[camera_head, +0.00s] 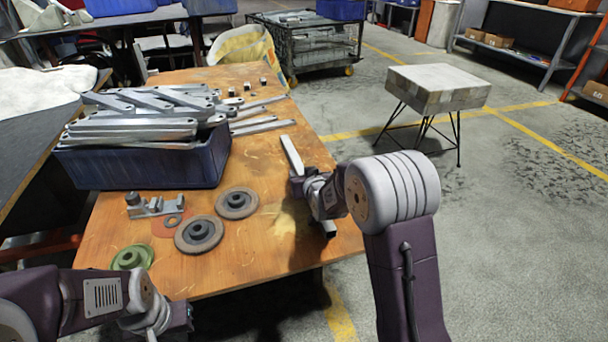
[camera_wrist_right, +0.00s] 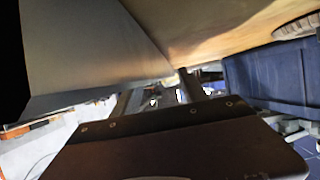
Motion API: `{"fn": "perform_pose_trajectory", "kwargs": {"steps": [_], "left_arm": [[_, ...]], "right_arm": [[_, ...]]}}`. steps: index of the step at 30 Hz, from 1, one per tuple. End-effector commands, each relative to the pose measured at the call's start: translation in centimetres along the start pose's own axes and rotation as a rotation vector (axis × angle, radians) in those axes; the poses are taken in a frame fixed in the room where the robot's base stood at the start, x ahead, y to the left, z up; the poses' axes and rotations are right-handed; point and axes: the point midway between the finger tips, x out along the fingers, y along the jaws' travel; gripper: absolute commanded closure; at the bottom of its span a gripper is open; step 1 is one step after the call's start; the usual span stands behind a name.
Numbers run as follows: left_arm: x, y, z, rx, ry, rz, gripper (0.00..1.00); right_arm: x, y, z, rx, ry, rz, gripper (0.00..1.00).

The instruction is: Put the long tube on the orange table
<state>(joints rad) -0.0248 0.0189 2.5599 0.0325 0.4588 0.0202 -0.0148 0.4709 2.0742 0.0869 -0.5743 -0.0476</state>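The long tube (camera_head: 291,154) is a grey metal bar that runs from the right edge area of the orange table (camera_head: 250,262) toward its front right. My right gripper (camera_head: 322,194) is at the tube's middle and looks shut on it, hiding that part. In the right wrist view the tube (camera_wrist_right: 85,45) is a large grey face reaching toward the fingers (camera_wrist_right: 158,92). Whether the tube touches the tabletop I cannot tell. My left gripper (camera_head: 180,316) is low at the front left, beside the table and away from the tube; its fingers are not clear.
A blue crate (camera_head: 150,170) heaped with grey brackets stands on the table's left half. Two grey discs (camera_head: 237,203), a green disc (camera_head: 131,257) and a metal fixture (camera_head: 155,206) lie before it. A small stool-like table (camera_head: 438,87) stands at right. Front-right tabletop is clear.

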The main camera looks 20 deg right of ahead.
Motion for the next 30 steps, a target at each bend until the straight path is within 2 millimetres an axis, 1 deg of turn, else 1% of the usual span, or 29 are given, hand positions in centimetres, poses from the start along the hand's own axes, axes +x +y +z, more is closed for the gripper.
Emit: {"fn": "perform_pose_trajectory", "kwargs": {"steps": [5,8,11,18,21,25,30], "left_arm": [[-0.1,0.0,0.0,0.000,0.000,0.000,1.00],[-0.7,0.0,-0.1,0.000,0.000,0.000,1.00],[-1.6,0.0,-0.2,0.000,0.000,0.000,1.00],[-4.1,0.1,-0.4,0.000,0.000,0.000,1.00],[-4.9,0.1,-0.5,0.000,0.000,0.000,1.00],[-5.4,0.1,-0.6,0.000,0.000,0.000,1.00],[-5.4,0.1,-0.6,0.000,0.000,0.000,1.00]], "right_arm": [[-0.1,0.0,-0.2,0.000,0.001,0.000,0.49],[-0.8,0.0,-0.5,0.000,-0.001,0.000,0.49],[-2.4,0.0,-0.7,0.000,-0.001,0.000,0.49],[-8.0,0.0,-0.8,0.000,0.000,0.000,0.49],[-9.9,0.0,-0.7,0.000,0.000,0.000,0.49],[-11.6,0.0,-0.5,0.000,0.000,-0.001,0.49],[-12.2,0.0,-0.3,0.000,0.001,0.000,0.49]]}}
